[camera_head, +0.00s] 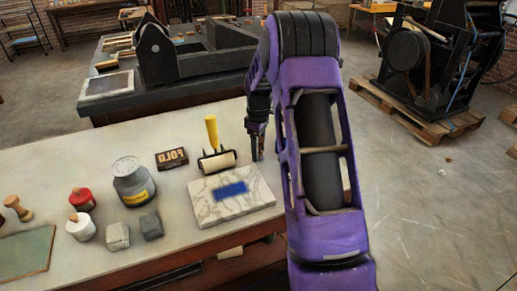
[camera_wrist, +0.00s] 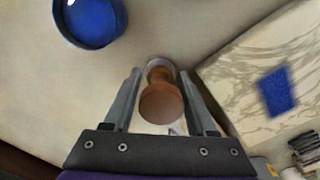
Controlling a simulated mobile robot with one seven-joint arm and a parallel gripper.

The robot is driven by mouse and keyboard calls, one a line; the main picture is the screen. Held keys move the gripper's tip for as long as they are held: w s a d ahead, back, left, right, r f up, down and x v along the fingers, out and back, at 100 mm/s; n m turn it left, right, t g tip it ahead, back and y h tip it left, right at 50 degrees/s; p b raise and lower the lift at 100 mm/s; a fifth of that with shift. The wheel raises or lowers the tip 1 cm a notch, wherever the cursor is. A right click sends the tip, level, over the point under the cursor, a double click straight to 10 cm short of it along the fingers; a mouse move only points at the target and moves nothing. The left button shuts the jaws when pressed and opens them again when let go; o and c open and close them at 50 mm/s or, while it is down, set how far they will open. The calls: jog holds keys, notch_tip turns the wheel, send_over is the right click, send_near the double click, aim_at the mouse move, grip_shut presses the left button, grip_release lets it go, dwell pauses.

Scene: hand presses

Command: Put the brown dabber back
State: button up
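The brown dabber (camera_wrist: 161,104), with a rounded wooden handle and a pale ring at its foot, lies between the fingers of my gripper (camera_wrist: 160,78) in the wrist view. The fingers look apart, with a gap on each side of the dabber. In the head view my gripper (camera_head: 257,150) points down behind the marble slab (camera_head: 215,208), and I cannot make out this dabber there. A round blue pot (camera_wrist: 92,20) shows at the upper left of the wrist view, apart from the dabber. The slab (camera_wrist: 232,80), with a blue ink patch, is at the right.
A brayer (camera_head: 217,160) with a yellow handle stands behind the slab. Left of it are a type block (camera_head: 172,158), a grey can (camera_head: 133,183), red (camera_head: 83,200) and white (camera_head: 81,227) pots with wooden-topped lids or dabbers, grey blocks (camera_head: 118,236) and another wooden-handled piece (camera_head: 18,208).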

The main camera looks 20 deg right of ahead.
jog(key=shift+o, duration=1.3)
notch_tip(320, 180, up, 12)
jog(key=shift+r+p, duration=0.15)
jog(key=shift+p, duration=0.7)
